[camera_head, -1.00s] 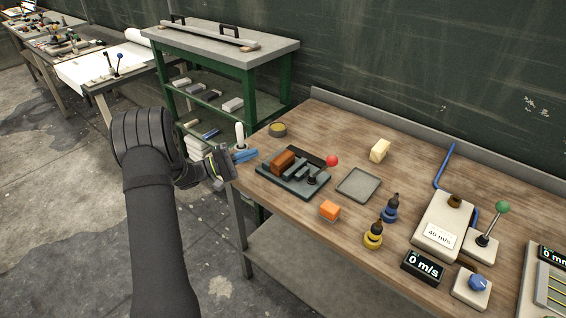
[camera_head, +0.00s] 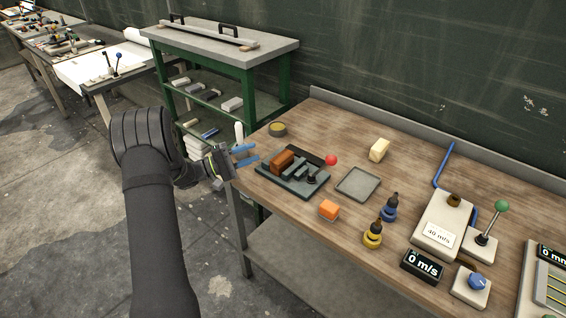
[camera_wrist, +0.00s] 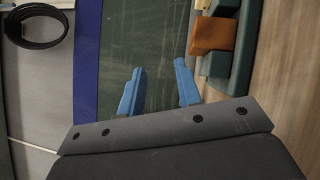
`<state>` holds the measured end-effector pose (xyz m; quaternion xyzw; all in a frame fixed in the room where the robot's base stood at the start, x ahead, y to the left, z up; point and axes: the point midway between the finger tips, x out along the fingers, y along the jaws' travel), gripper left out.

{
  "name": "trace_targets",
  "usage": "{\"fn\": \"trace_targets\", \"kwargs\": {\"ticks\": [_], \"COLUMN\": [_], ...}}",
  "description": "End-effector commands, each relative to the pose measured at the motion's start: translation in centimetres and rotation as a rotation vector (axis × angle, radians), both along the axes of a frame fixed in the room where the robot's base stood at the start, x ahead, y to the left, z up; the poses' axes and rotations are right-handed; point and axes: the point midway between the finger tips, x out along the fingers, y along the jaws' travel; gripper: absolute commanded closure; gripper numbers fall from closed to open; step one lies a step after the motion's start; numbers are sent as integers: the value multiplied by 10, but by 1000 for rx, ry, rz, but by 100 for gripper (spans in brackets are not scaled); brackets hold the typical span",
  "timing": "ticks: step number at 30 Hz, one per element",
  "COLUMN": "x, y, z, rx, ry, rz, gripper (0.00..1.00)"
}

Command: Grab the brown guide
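The brown guide (camera_head: 282,161) is a small brown block seated on the dark fixture (camera_head: 304,183) near the left end of the workbench. In the wrist view the brown guide (camera_wrist: 212,36) shows at the upper right, on the fixture's edge. My gripper (camera_head: 248,155) has blue fingers, spread apart with nothing between them. It is at the bench's left edge, just left of the brown guide and not touching it. In the wrist view my gripper (camera_wrist: 160,85) is open, and the guide lies ahead and to the right of its fingers.
A red-knobbed lever (camera_head: 331,161) rises at the fixture's right side. An orange block (camera_head: 329,209), a grey tray (camera_head: 358,184) and a pale yellow block (camera_head: 379,150) lie nearby. Bare wood separates these items.

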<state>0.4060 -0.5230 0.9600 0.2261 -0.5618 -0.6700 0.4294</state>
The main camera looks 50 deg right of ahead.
Motion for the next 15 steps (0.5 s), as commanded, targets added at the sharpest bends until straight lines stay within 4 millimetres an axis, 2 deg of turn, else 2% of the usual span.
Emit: {"fn": "trace_targets", "kwargs": {"ticks": [1,4,12,15], "x": [0,0,0,-6], "y": [0,0,0,-5], "z": [0,0,1,7], "rx": [0,0,0,-3], "ry": [0,0,-3,-46], "rz": [0,0,-2,-36], "gripper": [59,39,38,38]}}
